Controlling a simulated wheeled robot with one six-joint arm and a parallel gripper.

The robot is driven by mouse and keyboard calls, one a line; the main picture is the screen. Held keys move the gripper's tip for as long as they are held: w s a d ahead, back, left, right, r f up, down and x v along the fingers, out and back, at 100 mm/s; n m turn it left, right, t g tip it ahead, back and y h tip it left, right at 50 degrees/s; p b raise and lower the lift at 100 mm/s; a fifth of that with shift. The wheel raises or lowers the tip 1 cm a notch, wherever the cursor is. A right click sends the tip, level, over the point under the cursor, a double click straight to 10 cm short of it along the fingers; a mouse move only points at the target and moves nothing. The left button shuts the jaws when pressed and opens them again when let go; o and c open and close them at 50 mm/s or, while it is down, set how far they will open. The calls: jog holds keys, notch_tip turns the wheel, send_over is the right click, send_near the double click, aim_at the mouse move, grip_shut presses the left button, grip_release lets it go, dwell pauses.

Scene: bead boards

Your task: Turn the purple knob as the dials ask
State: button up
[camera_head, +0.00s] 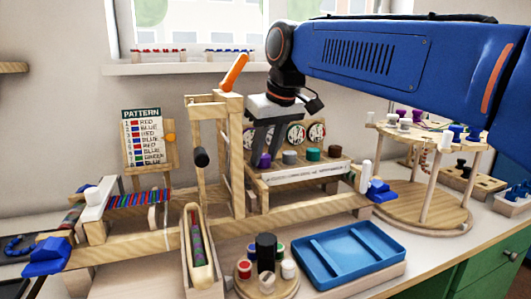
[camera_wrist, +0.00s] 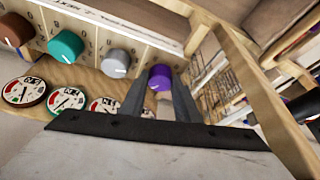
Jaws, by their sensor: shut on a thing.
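The purple knob (camera_wrist: 160,77) is at the right end of a row of knobs in the wrist view, with a short white pointer line on its face. It also shows low beside the fingers in the head view (camera_head: 264,160). My gripper (camera_wrist: 161,90) has one finger on each side of the purple knob and is shut on it. In the head view my gripper (camera_head: 262,150) points down at the left end of the panel. Round dials with red-marked faces stand by the knobs, such as one (camera_wrist: 67,102) near the teal knob. The dial nearest the purple knob is partly hidden by my gripper.
Grey (camera_wrist: 117,62), teal (camera_wrist: 66,46) and brown (camera_wrist: 14,29) knobs continue the row. A wooden post frame (camera_head: 229,150) stands close to the left of my gripper. A pattern board (camera_head: 141,138) is further left; a blue tray (camera_head: 345,270) lies in front.

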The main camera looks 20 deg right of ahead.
jog(key=shift+m, duration=0.4)
jog(key=o, duration=1)
jog(key=shift+o, duration=0.2)
jog(key=v, duration=1.7)
jog(key=shift+a+r, duration=0.15)
jog(key=shift+a, duration=0.15)
jog(key=shift+s, duration=0.1)
